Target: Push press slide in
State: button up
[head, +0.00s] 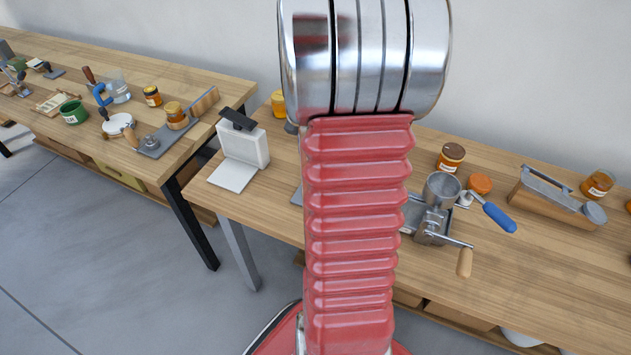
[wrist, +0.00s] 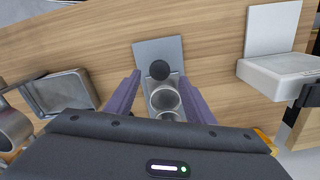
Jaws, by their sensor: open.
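In the wrist view a small metal press lies ahead of my gripper (wrist: 160,76). It has a flat grey plate (wrist: 157,47), a round black knob (wrist: 160,69) and round metal parts (wrist: 165,99) in line behind the knob. I cannot tell for certain which part is the slide. My two purple fingers are apart, one on each side of the knob and round parts, with nothing clearly gripped. I cannot tell whether they touch the press.
A white block device with a black top (head: 241,142) stands left of my arm; it also shows in the wrist view (wrist: 283,68). Honey jars (head: 451,157) stand behind. The front table strip is mostly clear.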

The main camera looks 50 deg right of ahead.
jog(key=shift+f, duration=3.75)
jog(key=shift+c, duration=0.5)
grip_shut()
